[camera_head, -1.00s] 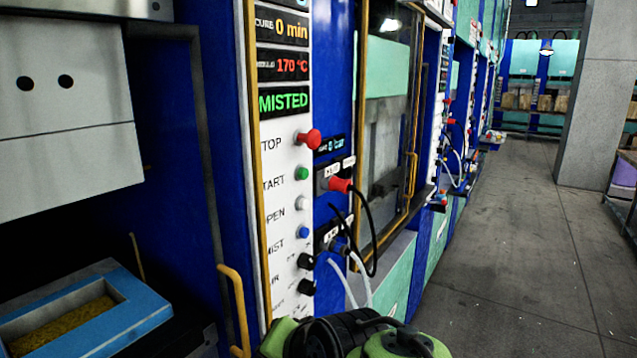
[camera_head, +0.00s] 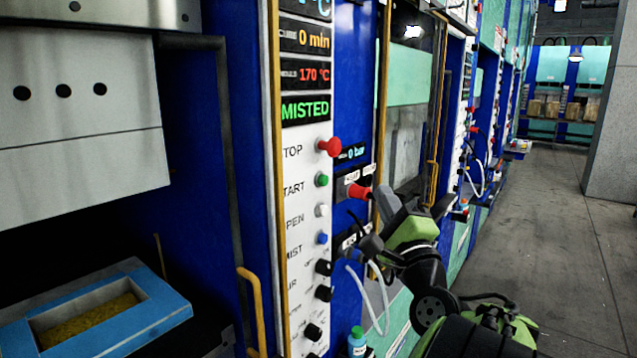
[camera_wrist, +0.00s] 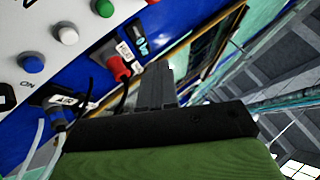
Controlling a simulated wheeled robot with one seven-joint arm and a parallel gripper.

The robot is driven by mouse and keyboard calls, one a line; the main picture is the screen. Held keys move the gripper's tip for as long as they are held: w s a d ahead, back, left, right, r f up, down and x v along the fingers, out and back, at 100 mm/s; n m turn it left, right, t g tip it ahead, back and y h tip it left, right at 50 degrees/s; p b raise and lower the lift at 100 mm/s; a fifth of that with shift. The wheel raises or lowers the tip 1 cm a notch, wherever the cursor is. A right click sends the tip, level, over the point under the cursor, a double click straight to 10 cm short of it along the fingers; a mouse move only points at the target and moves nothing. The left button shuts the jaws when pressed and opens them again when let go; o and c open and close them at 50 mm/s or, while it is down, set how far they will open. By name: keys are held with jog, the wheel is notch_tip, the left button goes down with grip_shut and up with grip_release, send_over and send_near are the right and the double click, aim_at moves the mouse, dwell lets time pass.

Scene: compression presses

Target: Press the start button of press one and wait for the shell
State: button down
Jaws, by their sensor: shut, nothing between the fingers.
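The control panel (camera_head: 303,237) of the near press shows 0 min, 170 °C and a green MISTED display (camera_head: 306,109). The green start button (camera_head: 322,180) sits below the red stop button (camera_head: 330,147); it also shows at the top of the wrist view (camera_wrist: 105,8). My gripper (camera_head: 382,196) is right of the panel, beside the red plug, apart from the start button. In the wrist view its fingers (camera_wrist: 157,72) are closed together with nothing between them. The press stands open at left, with a blue-framed mould (camera_head: 150,318) holding yellow-brown material. No shell is clearly visible.
A red hose plug (camera_head: 358,192), cables and pale hoses stick out right of the panel. A yellow handle (camera_head: 254,305) stands left of it. A small teal-and-green bottle (camera_head: 357,343) is below. More presses line the wall; the aisle floor (camera_head: 540,240) is clear.

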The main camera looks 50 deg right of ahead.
aim_at(324, 181)
jog(key=w+p, duration=0.3)
jog(key=w, duration=0.6)
jog(key=shift+a+p, duration=0.35)
jog(key=shift+a, duration=0.05)
dwell(1.6)
jog(key=shift+w, duration=0.35)
